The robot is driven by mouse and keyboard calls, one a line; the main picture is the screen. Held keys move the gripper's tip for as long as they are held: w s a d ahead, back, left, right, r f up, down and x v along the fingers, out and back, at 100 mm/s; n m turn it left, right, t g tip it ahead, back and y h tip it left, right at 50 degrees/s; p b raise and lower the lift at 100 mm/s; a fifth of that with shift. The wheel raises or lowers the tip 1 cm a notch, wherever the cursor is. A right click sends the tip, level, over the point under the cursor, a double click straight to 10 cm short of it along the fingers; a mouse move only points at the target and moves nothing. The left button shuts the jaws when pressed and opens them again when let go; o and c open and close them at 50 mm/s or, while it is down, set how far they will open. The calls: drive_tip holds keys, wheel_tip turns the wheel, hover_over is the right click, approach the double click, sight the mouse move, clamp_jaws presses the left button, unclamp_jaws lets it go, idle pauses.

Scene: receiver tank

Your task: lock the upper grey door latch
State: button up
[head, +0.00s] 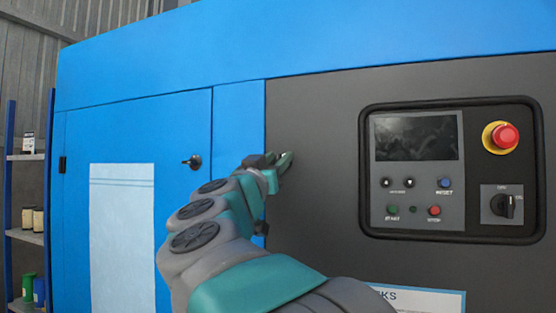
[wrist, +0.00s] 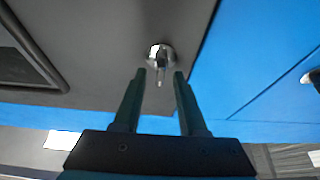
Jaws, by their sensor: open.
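The upper grey door latch (wrist: 160,53) has a round silver base and a small dark handle, on the grey door (wrist: 105,40) near its edge with the blue panel. In the wrist view its handle points down the picture, toward the gap between my fingertips. My gripper (wrist: 160,74) is open, one finger on each side of the handle's end. I cannot tell whether either finger touches it. In the head view my gripper (head: 282,161) is at the left edge of the grey door (head: 315,130) and hides this latch.
A control panel (head: 412,225) with screen, buttons and a red emergency stop (head: 505,136) is on the right. The blue door (head: 135,130) on the left has its own dark latch (head: 192,161). A shelf (head: 27,157) stands at far left.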

drive_tip(key=c, duration=0.6)
clamp_jaws()
drive_tip(key=shift+f, duration=0.15)
